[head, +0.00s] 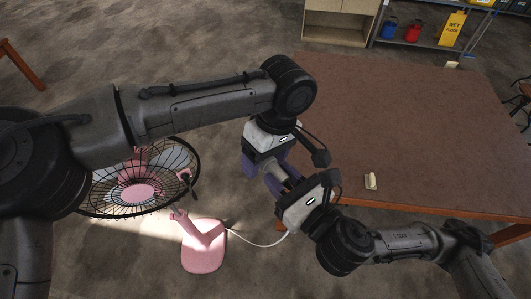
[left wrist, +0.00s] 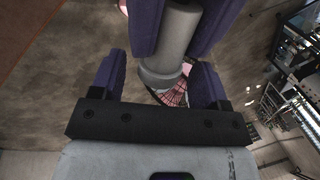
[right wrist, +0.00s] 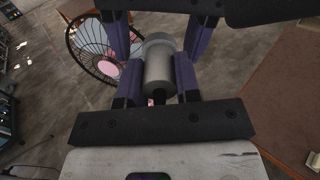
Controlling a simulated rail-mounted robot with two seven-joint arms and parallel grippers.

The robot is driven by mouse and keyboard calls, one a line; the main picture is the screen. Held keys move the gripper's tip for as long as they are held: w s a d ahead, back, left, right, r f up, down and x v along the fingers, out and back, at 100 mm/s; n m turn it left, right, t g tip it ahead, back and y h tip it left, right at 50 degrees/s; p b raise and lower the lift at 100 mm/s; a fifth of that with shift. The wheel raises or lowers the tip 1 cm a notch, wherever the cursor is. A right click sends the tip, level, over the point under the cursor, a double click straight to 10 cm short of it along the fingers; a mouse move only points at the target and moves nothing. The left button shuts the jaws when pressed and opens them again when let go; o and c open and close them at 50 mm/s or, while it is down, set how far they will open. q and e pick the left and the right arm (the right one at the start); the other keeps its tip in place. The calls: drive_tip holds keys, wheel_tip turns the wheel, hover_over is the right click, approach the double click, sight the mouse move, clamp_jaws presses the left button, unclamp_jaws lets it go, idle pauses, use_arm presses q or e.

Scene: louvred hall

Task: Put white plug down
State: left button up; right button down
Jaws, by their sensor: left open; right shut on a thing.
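My right gripper (head: 280,183) is shut on a grey cylinder (right wrist: 158,68), which also shows in the left wrist view (left wrist: 176,42). I cannot tell whether this cylinder is the white plug. My left gripper (head: 265,165) is open, its purple fingers spread around the cylinder's far end without visibly pressing on it. The two grippers face each other beside the table's left edge. A white cord (head: 258,243) runs from the pink fan base (head: 204,246) towards my right gripper; its end is hidden. A small cream object (head: 370,181) lies on the table near its front edge.
The brown table (head: 420,125) is mostly bare. A pink fan with a black wire guard (head: 137,192) stands on the floor at left, partly behind my left arm. A shelf with blue and red containers (head: 412,33) and a yellow sign (head: 452,28) stand at the back.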

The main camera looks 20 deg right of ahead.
use_arm(q)
drive_tip(key=c, duration=1)
use_arm(e)
drive_tip(key=c, duration=0.8)
unclamp_jaws()
drive_tip(key=shift+o, duration=0.2)
drive_tip(key=s+f+m+g+h, duration=0.1)
drive_tip(key=s+f+m+g, duration=0.25)
drive_tip(key=s+f, duration=0.45)
drive_tip(key=s+f+m+g+h, duration=0.2)
drive_tip(key=s+f+m, duration=0.25)
drive_tip(key=f, duration=0.75)
drive_tip(key=s+d+f+m+g+h, duration=0.2)
drive_tip(key=s+d+f+m+g, duration=0.1)
drive_tip(key=m, duration=1.2)
drive_tip(key=s+d+f+m+g+h, duration=0.1)
drive_tip(key=s+d+f+m+g, duration=0.3)
drive_tip(key=m, duration=1.1)
drive_tip(key=s+d+f, duration=0.1)
drive_tip(key=d+f, duration=0.2)
drive_tip(key=d, duration=0.1)
drive_tip(key=shift+s+d+m+h, duration=0.15)
drive_tip(key=shift+s+m+h, duration=0.15)
drive_tip(key=shift+s+h, duration=0.1)
